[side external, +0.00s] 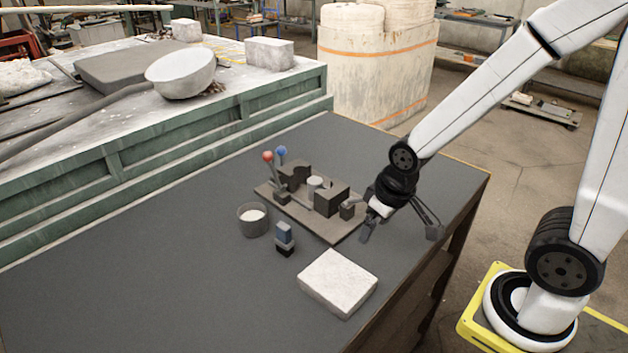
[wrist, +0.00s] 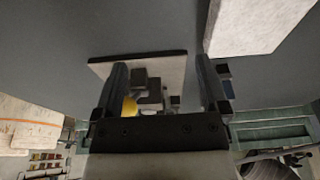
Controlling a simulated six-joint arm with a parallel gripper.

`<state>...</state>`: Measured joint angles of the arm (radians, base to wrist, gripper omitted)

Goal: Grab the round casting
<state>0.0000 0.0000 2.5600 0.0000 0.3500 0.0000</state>
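A small pale round piece (side external: 314,183), which looks like the round casting, sits between dark blocks on the fixture plate (side external: 335,232). My gripper (side external: 400,234) is at the fixture's right end, fingers spread and pointing down, apart from the round piece. In the wrist view my gripper (wrist: 162,80) is open with its fingers apart. The fixture plate (wrist: 108,67) and its dark blocks (wrist: 140,78) show between and beyond the fingers there. I cannot clearly pick out the round piece in the wrist view. I see nothing held.
Levers with a red ball (side external: 267,156) and a blue ball (side external: 281,151) stand at the fixture's left end. A grey cup with pale contents (side external: 252,220), a blue-and-black block (side external: 285,238) and a white slab (side external: 338,282) stand nearby. The table's front left is clear.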

